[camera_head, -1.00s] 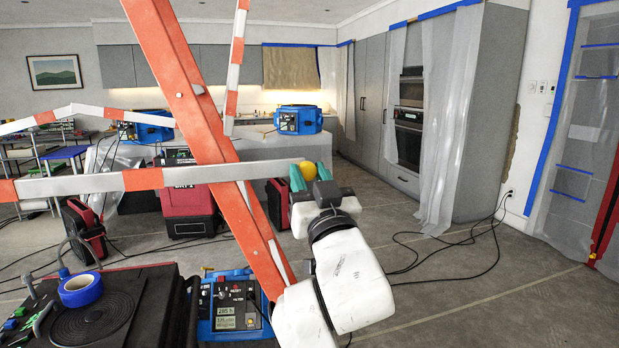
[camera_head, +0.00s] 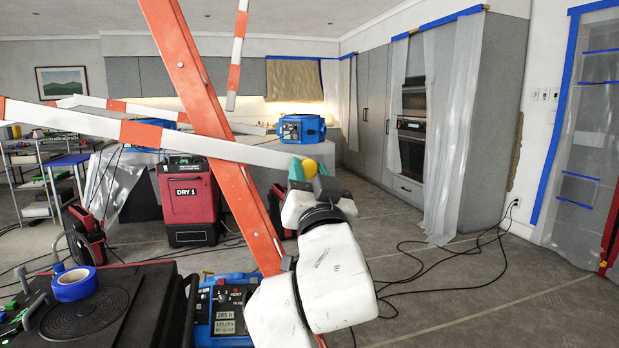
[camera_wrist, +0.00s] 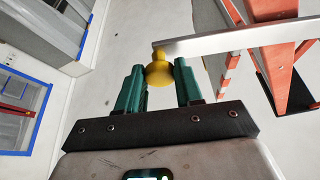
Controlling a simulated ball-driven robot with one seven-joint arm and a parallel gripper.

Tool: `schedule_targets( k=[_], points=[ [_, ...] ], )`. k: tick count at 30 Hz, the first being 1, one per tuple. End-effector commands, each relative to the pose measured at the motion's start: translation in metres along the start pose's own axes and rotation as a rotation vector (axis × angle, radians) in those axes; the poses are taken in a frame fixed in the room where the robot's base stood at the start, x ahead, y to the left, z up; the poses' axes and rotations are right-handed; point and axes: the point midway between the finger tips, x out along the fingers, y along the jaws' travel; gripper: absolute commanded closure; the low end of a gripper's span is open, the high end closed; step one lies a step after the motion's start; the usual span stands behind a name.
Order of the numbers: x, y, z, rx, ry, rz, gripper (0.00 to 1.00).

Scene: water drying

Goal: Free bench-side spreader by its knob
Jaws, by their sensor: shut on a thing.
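The spreader (camera_head: 235,151) is a long white bar with orange bands. It slopes down from the left edge to a yellow knob (camera_head: 311,166) at its right end in the head view. It crosses the orange ladder rail (camera_head: 205,110); I cannot tell whether it is joined there. My gripper (camera_head: 306,170) is shut on the knob. In the wrist view the knob (camera_wrist: 158,71) sits between my green fingers, and the bar (camera_wrist: 235,38) runs right from it towards the ladder (camera_wrist: 275,65). The spreader's far left end is out of view.
A black bench top with blue tape (camera_head: 75,284) is at lower left, beside a blue meter (camera_head: 226,312). A red dryer (camera_head: 188,203) stands behind the ladder. Another striped bar (camera_head: 237,55) hangs above. Black cables (camera_head: 440,262) lie on the otherwise open floor at right.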

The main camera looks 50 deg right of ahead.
Motion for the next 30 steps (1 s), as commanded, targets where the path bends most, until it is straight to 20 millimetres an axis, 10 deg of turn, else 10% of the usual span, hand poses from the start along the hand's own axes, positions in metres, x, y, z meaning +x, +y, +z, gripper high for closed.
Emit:
schedule_targets(
  k=[2,3,10,20,30],
  points=[
    [-0.001,0.001,0.004,-0.002,-0.011,0.002,1.00],
    [-0.001,0.001,0.005,-0.002,-0.011,0.002,0.63],
    [-0.001,0.001,0.003,-0.002,-0.008,0.001,0.41],
    [-0.005,0.000,0.003,-0.002,-0.005,0.000,0.40],
    [-0.064,0.000,0.005,-0.001,-0.007,-0.003,0.40]
  ],
)
